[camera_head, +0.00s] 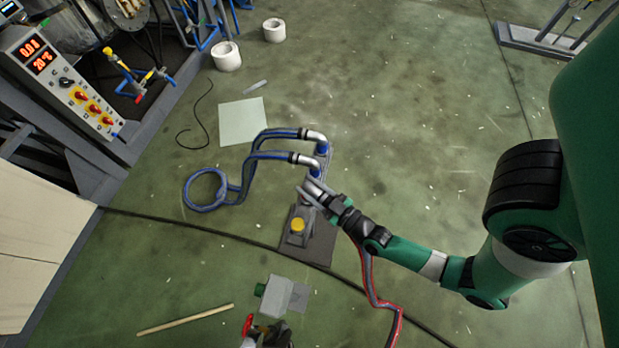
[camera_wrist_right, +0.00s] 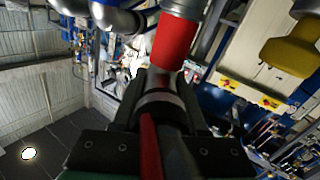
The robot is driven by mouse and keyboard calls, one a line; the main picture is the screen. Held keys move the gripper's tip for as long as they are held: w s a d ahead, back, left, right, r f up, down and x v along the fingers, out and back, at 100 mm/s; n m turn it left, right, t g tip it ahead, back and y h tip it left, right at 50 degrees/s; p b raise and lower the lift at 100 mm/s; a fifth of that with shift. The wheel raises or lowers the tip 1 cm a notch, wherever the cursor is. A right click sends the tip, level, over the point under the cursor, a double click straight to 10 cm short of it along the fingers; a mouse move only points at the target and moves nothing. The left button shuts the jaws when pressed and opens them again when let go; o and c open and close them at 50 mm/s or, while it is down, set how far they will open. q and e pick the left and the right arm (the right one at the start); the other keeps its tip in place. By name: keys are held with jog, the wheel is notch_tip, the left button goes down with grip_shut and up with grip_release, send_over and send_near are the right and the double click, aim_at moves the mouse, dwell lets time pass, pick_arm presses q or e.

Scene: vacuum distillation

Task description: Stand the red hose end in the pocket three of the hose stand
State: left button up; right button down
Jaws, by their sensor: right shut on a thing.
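My right gripper (camera_head: 314,190) is shut on the red hose end (camera_wrist_right: 175,42), which shows its red band in the right wrist view. In the head view the gripper hides most of that end. The red hose (camera_head: 368,278) hangs from it and runs down across the floor. The hose stand (camera_head: 322,248) lies under and beside the gripper, partly covered by it. Two blue hose ends (camera_head: 316,136) with silver elbows are at its far part, and a yellow cap (camera_head: 297,225) is at its near part. Whether the red end touches a pocket cannot be told.
Blue hoses (camera_head: 207,190) coil left of the stand. A grey box (camera_head: 286,292) with a green cap and a red-handled part (camera_head: 248,325) are below. A wooden stick (camera_head: 185,319) lies on the floor. A control panel (camera_head: 62,82) stands at upper left. Floor at upper right is mostly clear.

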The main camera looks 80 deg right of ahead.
pick_arm(q)
jog(key=shift+f+b, duration=1.45)
jog(key=shift+f, duration=0.1)
pick_arm(e)
jog(key=shift+f, duration=1.75)
jog(key=shift+c, duration=1.8)
grip_release()
jog(key=shift+f, duration=0.1)
